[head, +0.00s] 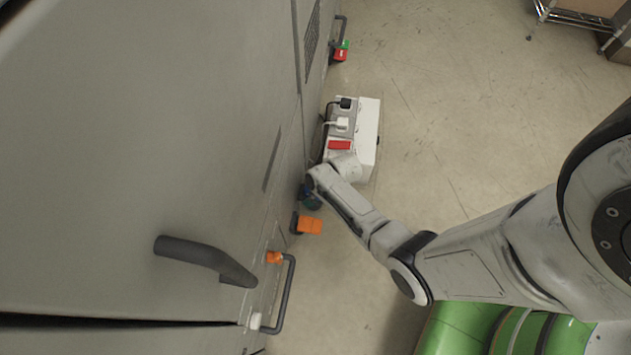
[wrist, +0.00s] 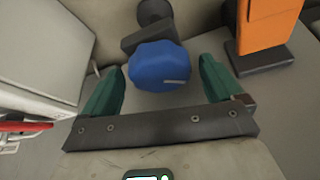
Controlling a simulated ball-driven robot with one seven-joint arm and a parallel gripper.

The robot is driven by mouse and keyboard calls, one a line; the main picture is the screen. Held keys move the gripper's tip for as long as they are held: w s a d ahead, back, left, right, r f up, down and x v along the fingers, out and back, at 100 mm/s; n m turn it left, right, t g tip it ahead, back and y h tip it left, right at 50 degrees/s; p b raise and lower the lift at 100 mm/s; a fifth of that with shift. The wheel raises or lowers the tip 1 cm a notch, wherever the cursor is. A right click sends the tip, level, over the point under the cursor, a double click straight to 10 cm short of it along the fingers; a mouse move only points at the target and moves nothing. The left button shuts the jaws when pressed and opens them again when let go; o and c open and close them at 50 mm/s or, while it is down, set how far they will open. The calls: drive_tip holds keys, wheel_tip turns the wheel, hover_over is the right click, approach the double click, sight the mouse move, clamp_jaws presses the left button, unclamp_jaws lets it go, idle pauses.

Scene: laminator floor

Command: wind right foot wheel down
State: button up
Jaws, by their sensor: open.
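A blue faceted wheel (wrist: 160,66) on a dark stem and bracket shows in the wrist view, at the foot of the grey machine. A light mark shows on its lower right edge. My gripper (wrist: 163,72) is open, with one green finger on each side of the wheel and a gap to each. The fingers do not appear to touch it. In the head view my gripper (head: 312,200) is low beside the machine's base, and my wrist and the gripper hide most of the wheel there.
An orange pedal-like part (head: 310,225) sits close by, right of the wheel in the wrist view (wrist: 268,25). A white box with plugs and a red switch (head: 368,135) stands on the other side. The grey machine (head: 150,130) walls the left; open floor (head: 450,110) lies right.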

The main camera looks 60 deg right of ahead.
drive_tip(key=shift+c, duration=0.2)
drive_tip(key=c, duration=1)
drive_tip(key=shift+r, duration=0.1)
drive_tip(key=shift+a+m+h+p, duration=0.1)
drive_tip(key=shift+m+h+p, duration=0.4)
drive_tip(key=shift+m, duration=0.4)
drive_tip(key=shift+m+h+p, duration=0.4)
drive_tip(key=shift+m+p, duration=0.05)
drive_tip(key=shift+m, duration=0.95)
drive_tip(key=o, duration=1)
drive_tip(key=shift+o, duration=0.2)
